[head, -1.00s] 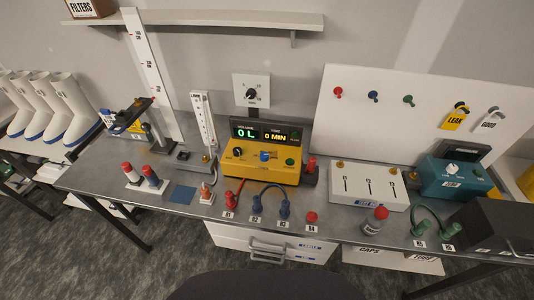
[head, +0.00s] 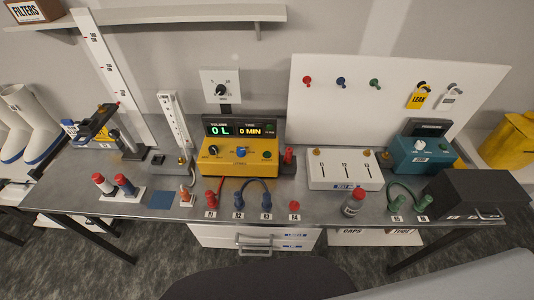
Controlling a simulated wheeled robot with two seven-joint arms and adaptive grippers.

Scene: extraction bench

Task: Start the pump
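The yellow pump unit (head: 237,169) stands on the grey bench. Its dark display (head: 238,130) reads 0 L and 0 MIN in lit digits. Neither of my grippers shows in the head view.
Red and blue plugs (head: 238,199) stand before the pump, and a blue cable arches between two of them. A white test box (head: 345,177) and a red-capped bottle (head: 353,203) are to the right. A wall dial (head: 220,91) is above.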

